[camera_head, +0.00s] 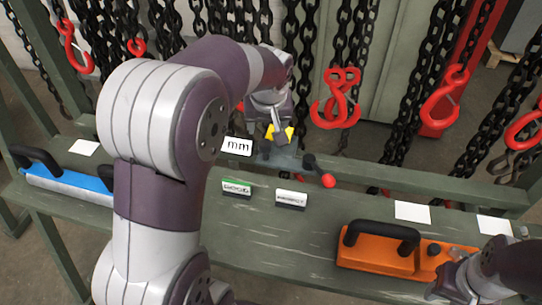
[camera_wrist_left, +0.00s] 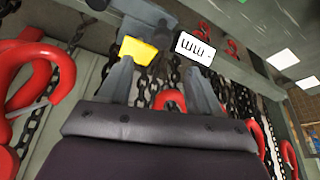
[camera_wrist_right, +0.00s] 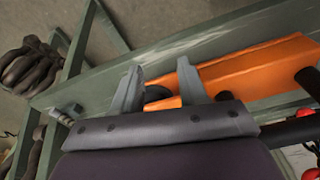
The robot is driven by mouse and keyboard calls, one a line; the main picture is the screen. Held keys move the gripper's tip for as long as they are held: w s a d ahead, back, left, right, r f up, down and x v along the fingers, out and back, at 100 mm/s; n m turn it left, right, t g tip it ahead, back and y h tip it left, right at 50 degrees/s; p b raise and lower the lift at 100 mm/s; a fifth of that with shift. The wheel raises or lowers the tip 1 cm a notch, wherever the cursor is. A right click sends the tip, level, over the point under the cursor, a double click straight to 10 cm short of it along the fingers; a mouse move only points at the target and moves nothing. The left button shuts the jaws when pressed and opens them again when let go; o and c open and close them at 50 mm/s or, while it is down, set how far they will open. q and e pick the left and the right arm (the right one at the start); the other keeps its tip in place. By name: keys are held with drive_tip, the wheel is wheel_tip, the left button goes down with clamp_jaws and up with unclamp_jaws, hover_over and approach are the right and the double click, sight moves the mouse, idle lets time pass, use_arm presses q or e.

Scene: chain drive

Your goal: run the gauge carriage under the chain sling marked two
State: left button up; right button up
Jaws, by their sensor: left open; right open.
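What looks like the gauge carriage (camera_head: 283,158) is a grey part on the rail at the bench's back edge, with a yellow block (camera_head: 287,131), a white "mm" plate (camera_head: 237,146) and a red-knobbed lever (camera_head: 327,180). My left gripper (camera_head: 277,134) is open above it, partly covering it. In the left wrist view the open fingers (camera_wrist_left: 161,68) point toward the yellow block (camera_wrist_left: 138,50) and the plate (camera_wrist_left: 194,48); contact is unclear. Chain slings with red hooks (camera_head: 338,100) hang behind; I can read no number two. My right gripper (camera_wrist_right: 160,75) is open near an orange tool (camera_wrist_right: 250,70).
Green (camera_head: 236,187) and black (camera_head: 291,198) labelled blocks stand mid-bench. A blue tool (camera_head: 68,187) lies left and the orange tool (camera_head: 375,252) right, both black-handled. Blank white cards (camera_head: 412,212) lie on the bench. Dense chains hang along the back.

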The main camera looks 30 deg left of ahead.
sight(264, 144)
use_arm(q)
drive_tip(key=b+x, duration=0.1)
drive_tip(key=x, duration=1)
drive_tip(key=shift+s+a, duration=0.15)
clamp_jaws()
drive_tip(key=shift+a, duration=0.1)
